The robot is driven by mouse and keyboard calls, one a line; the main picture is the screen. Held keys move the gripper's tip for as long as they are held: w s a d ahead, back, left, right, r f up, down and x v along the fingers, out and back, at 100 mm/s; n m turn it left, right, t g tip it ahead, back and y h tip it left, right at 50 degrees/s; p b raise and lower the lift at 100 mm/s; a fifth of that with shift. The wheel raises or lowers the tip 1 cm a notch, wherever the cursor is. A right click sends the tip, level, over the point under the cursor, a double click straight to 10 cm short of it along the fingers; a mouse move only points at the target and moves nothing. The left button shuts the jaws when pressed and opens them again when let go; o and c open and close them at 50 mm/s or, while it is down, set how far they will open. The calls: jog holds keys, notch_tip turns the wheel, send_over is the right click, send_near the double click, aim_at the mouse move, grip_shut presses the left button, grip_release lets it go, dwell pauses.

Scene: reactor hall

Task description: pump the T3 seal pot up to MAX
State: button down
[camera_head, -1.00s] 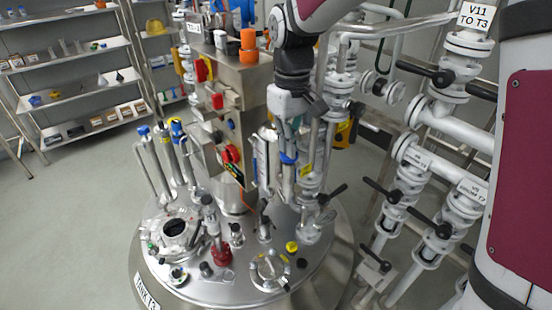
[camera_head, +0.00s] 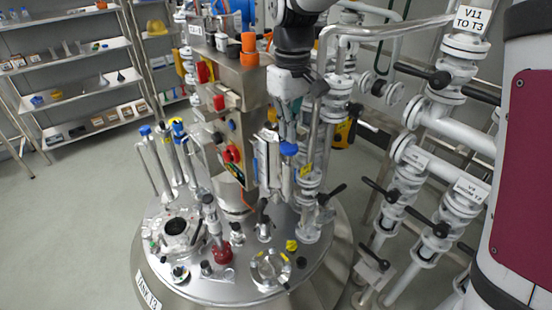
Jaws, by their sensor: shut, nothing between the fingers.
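The tank marked TANK T3 (camera_head: 205,285) fills the lower middle, with a steel lid full of fittings. On its far right side stands an upright, narrow pot-like assembly (camera_head: 263,160) with a pale label at its top; I take it for the T3 seal pot. Its level and MAX mark are too small to read. A blue knob (camera_head: 289,148) tops a slim steel cylinder just right of it, perhaps the pump. My gripper (camera_head: 290,131) points down directly above the blue knob, shut and empty. I cannot tell whether the fingertips touch the knob.
A steel control box (camera_head: 232,85) with red switches and an orange cap stands close left of my gripper. White pipes and black-handled valves (camera_head: 437,78) crowd the right. Shelves (camera_head: 85,75) stand at back left; the floor (camera_head: 60,230) at left is clear.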

aim_at(289, 146)
jog(key=shift+f, duration=0.1)
jog(key=shift+f, duration=2.05)
jog(key=shift+r, duration=2.15)
jog(key=shift+f, duration=0.15)
jog(key=shift+f, duration=2)
jog(key=shift+r, duration=0.1)
jog(key=shift+r+p, duration=0.5)
jog(key=shift+r, duration=1.55)
